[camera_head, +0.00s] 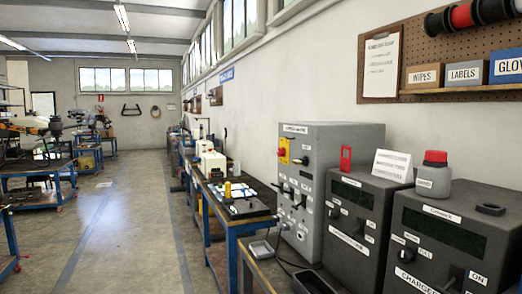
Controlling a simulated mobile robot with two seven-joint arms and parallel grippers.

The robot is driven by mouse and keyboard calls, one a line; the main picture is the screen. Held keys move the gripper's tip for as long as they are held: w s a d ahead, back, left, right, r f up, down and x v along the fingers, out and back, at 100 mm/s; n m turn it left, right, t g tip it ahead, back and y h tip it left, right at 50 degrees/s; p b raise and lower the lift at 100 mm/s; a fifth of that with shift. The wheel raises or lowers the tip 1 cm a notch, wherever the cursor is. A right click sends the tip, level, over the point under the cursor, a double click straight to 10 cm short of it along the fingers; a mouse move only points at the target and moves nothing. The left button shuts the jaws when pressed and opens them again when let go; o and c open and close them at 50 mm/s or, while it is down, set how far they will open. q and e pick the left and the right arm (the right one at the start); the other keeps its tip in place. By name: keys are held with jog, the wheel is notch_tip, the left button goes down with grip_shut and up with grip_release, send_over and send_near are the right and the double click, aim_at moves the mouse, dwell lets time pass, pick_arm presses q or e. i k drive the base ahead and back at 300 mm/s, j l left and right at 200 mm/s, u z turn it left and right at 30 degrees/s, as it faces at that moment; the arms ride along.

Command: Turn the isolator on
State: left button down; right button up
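A tall light grey cabinet (341,143) stands on the bench on the right side. Its front carries a yellow plate with a red part (283,152), which looks like an isolator switch. Its on or off position is too small to tell. A black knob (301,160) and several small labelled controls sit beside and below it on the same front. Neither of my grippers shows in this view.
Two dark grey charger units (444,246) stand right of the cabinet, with a red-capped bottle (434,174) and a white card (392,166) on top. A blue-framed workbench (232,221) runs along the wall. The floor aisle (130,225) to the left is clear.

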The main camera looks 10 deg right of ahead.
aim_at(281, 152)
jog(key=i+j+u, duration=0.1)
jog(key=i, duration=0.6)
jog(key=i+j+u, duration=0.1)
jog(key=i, duration=0.6)
